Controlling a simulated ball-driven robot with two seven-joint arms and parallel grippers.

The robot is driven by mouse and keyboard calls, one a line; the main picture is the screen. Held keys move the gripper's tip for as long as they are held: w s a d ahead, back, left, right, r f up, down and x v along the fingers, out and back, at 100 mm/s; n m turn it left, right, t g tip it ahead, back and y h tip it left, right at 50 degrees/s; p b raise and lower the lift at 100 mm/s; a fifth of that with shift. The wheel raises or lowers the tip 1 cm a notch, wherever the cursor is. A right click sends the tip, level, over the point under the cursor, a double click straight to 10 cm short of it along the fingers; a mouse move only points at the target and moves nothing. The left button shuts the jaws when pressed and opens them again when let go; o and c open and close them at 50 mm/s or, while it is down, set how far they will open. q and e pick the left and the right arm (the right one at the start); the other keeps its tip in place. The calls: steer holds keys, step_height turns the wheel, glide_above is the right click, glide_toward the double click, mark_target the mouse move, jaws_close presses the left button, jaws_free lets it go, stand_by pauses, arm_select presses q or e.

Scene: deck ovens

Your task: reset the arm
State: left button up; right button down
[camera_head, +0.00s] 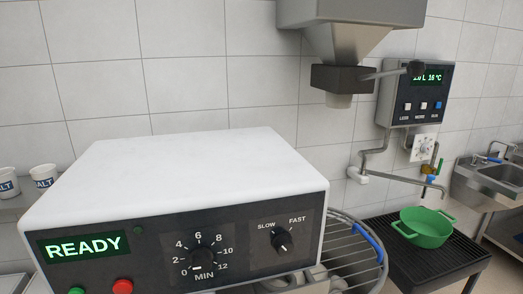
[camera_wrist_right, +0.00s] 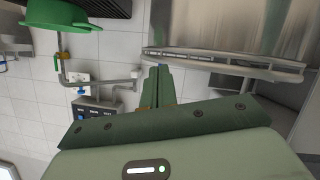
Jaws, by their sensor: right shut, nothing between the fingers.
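My right gripper (camera_wrist_right: 160,70) shows in the right wrist view, its two green fingers pressed together with nothing between them. The fingers point up the picture, in front of the tiled wall and beside a large steel surface. No arm or gripper of mine shows in the head view. My left gripper is in neither view.
A white machine (camera_head: 185,185) reading READY fills the near left, with a wire guard (camera_head: 350,255) beside it. A steel hopper (camera_head: 350,30) hangs above. A green pan (camera_head: 425,227) stands on a black grate (camera_head: 440,262); a water panel (camera_head: 416,92) is on the wall. A steel surface (camera_wrist_right: 225,28) lies near my right fingers.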

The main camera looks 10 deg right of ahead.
steer(key=s+a+f+n+g+h, duration=0.1)
steer(key=s+a+f+g, duration=0.3)
steer(key=s+f, duration=0.6)
steer(key=s+a+f+g+h, duration=0.1)
steer(key=s+a+f+g, duration=0.25)
steer(key=s+f, duration=0.7)
steer(key=s+a+f+g+y, duration=0.1)
steer(key=s+a+f, duration=0.4)
steer(key=s+a, duration=0.5)
steer(key=s+a+f+g+y, duration=0.1)
steer(key=s+a+f+g, duration=0.3)
steer(key=s+a, duration=0.7)
steer(key=s+f, duration=0.1)
steer(key=s, duration=0.4)
steer(key=shift+a+f+m, duration=0.15)
steer(key=shift+f+m, duration=0.05)
steer(key=shift+m, duration=0.2)
